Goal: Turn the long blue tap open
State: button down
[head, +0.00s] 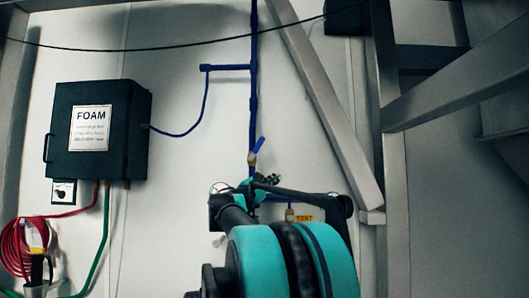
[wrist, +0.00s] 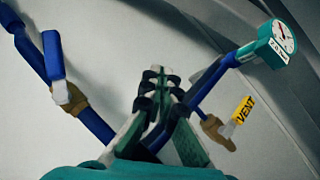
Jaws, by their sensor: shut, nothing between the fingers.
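The long blue tap (head: 258,146) is a blue lever on a brass valve body on the vertical blue pipe, above my gripper in the head view. The lever tilts up and to the right there. In the wrist view the blue lever (wrist: 53,55) is at the upper left, beside the pipe, with its brass body (wrist: 73,99) below. My gripper (wrist: 158,76) is shut and empty, to the right of the lever and apart from it. In the head view my gripper (head: 268,179) is just below the tap, partly hidden by my arm.
A teal pressure gauge (wrist: 279,42) sits at the upper right of the wrist view. A yellow VENT tag (wrist: 243,110) hangs by another brass valve (wrist: 213,128) with a pale handle. A black FOAM box (head: 100,130) is on the left wall. Diagonal grey beams (head: 325,100) stand right.

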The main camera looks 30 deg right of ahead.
jog(key=s+d+f+m+g+y, duration=0.3)
jog(key=s+d+f+m+g, duration=0.15)
jog(key=d+f, duration=0.2)
jog(key=m+t+y, duration=1.9)
jog(key=m+y, duration=0.3)
jog(key=m, duration=0.4)
send_near(256, 149)
jog(key=s+d+f, duration=0.2)
jog(key=s+d, duration=0.3)
jog(key=d, duration=0.1)
jog(key=s+a+r+x, duration=0.1)
jog(key=a+x, duration=0.1)
jog(key=x, duration=1)
jog(key=shift+w+r+t+h, duration=0.25)
jog(key=shift+r+t+h, duration=0.1)
jog(key=shift+r, duration=0.1)
